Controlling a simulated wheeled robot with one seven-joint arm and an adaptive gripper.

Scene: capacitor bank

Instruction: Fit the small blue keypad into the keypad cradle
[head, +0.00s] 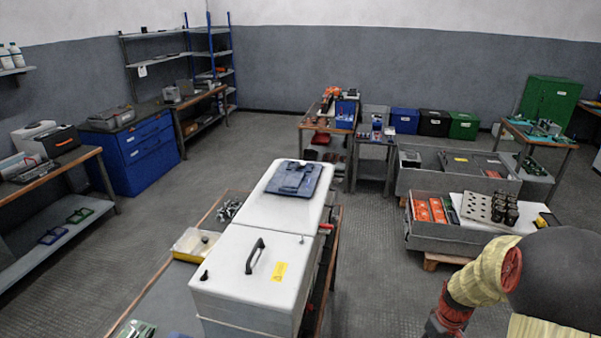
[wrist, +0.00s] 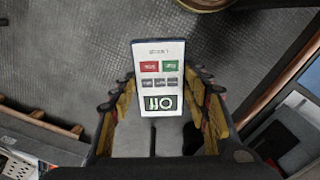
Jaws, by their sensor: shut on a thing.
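The small keypad (wrist: 158,78) is in the wrist view, with a dark blue edge and a pale face. It has a red and a green button, a row of dark buttons and a panel reading "Off". My gripper (wrist: 162,92) has one finger on each side of the keypad and is shut on it. The keypad is held up over the grey floor, its face toward the wrist camera. In the head view my arm shows at the lower right, but the gripper and keypad are out of frame. I cannot make out the keypad cradle in either view.
Open patterned floor (head: 378,290) lies between the cabinet and my arm.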

